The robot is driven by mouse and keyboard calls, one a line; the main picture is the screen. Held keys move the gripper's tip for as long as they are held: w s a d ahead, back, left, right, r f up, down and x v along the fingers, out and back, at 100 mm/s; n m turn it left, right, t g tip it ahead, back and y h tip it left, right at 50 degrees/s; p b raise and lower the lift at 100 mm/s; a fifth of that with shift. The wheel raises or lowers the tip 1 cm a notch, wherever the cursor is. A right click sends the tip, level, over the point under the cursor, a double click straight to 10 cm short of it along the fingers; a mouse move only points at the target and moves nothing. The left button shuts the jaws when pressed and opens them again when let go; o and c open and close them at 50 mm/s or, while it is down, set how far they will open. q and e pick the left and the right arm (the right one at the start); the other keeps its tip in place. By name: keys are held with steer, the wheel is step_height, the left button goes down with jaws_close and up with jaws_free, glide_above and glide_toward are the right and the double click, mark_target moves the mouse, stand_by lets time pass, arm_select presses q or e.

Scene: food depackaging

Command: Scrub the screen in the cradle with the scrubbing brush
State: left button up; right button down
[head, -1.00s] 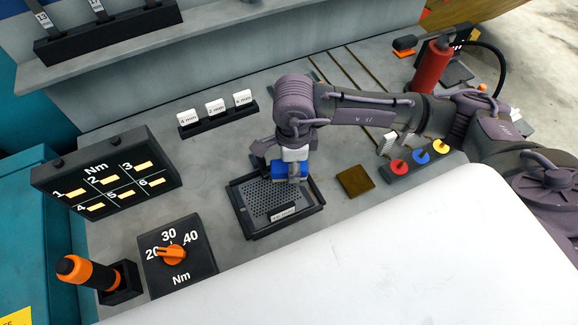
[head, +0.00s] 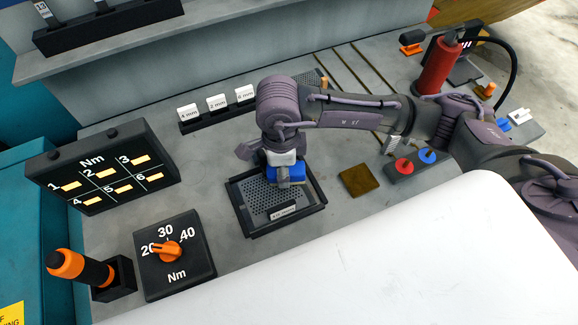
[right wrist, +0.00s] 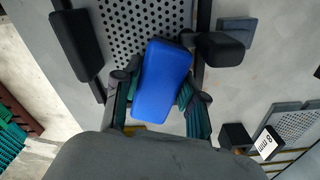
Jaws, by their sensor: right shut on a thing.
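The perforated grey screen (head: 262,200) lies in a black square cradle (head: 247,230) on the bench, with a small label on its front edge. My right gripper (head: 284,163) is over the back right part of the screen, shut on the scrubbing brush (head: 285,176), which has a blue body. In the right wrist view the blue brush (right wrist: 160,82) sits between the fingers, and the perforated screen (right wrist: 130,25) lies just beyond it. The bristles are hidden, so I cannot tell whether they touch the mesh. My left gripper is not in view.
A brown square pad (head: 359,180) lies right of the cradle. A button box (head: 405,168) and a red cylinder (head: 438,68) stand farther right. A torque dial (head: 175,255), numbered Nm panel (head: 104,172) and orange-handled driver (head: 80,268) are at left. White size tags (head: 217,104) stand behind.

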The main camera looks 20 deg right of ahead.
mark_target(273, 171)
steer(key=shift+a+r+p, duration=0.3)
steer(key=shift+a+r, duration=0.3)
steer(key=r+p, duration=0.1)
steer(key=r, duration=0.1)
steer(key=a+r+p, duration=0.1)
steer(key=r, duration=0.1)
steer(key=shift+r, duration=0.2)
steer(key=shift+w+a+r+p, duration=0.1)
steer(key=shift+r+p, duration=0.15)
steer(key=shift+p, duration=0.05)
steer(key=shift+r, duration=0.1)
steer(key=shift+d, duration=0.5)
steer(key=shift+r, duration=0.7)
steer(key=shift+r+p, duration=0.3)
steer(key=shift+r, duration=0.45)
